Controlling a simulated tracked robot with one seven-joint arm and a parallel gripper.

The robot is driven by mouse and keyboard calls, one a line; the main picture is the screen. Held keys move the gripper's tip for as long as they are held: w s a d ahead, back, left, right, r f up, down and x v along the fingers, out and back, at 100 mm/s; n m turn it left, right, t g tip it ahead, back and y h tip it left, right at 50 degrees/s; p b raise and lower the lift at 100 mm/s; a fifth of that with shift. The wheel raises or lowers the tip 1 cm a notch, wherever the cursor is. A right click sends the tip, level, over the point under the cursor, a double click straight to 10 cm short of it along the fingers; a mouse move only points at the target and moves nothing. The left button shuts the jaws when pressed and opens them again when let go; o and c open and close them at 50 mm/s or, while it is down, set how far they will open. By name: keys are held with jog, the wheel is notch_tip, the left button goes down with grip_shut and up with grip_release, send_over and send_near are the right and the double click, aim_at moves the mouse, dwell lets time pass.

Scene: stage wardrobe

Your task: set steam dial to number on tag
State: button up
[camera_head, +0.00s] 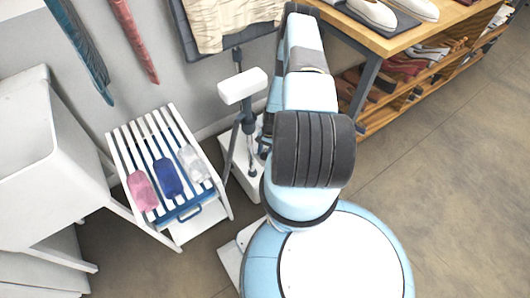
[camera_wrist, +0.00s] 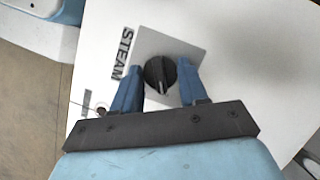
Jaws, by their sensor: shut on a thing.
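The black round steam dial (camera_wrist: 160,74) sits on a grey square plate (camera_wrist: 190,46) on the white steamer panel (camera_wrist: 236,70) in the wrist view. A light pointer line on the dial faces toward my gripper. The word STEAM (camera_wrist: 122,52) is printed beside the plate. My gripper (camera_wrist: 159,66) has its two blue fingers on either side of the dial and is shut on it. In the head view the steamer's white base (camera_head: 243,178) is partly behind my arm, and my gripper is hidden. I cannot make out a tag with a readable number.
A white slatted rack (camera_head: 150,128) with pink, blue and pale brushes stands left of the steamer. A white basin (camera_head: 45,150) is farther left. A wooden shelf (camera_head: 410,38) with shoes is at the upper right. The floor (camera_head: 455,190) at right is clear.

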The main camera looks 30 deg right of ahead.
jog(key=shift+d, duration=0.1)
jog(key=shift+c, duration=0.7)
jog(key=shift+n, duration=0.3)
jog(key=n, duration=0.1)
jog(key=n+g+h, duration=0.1)
jog(key=n, duration=0.1)
jog(key=n+h, duration=0.1)
jog(key=n, duration=0.1)
jog(key=shift+w+a+g, duration=0.15)
jog(key=shift+a+g, duration=0.1)
jog(key=shift+g, duration=0.05)
jog(key=n+h, duration=0.1)
jog(key=n, duration=0.2)
jog(key=n+h, duration=0.1)
jog(key=n, duration=0.2)
jog(key=shift+a+g, duration=0.1)
jog(key=shift+g, duration=0.2)
jog(key=shift+n, duration=0.3)
jog(key=o, duration=1)
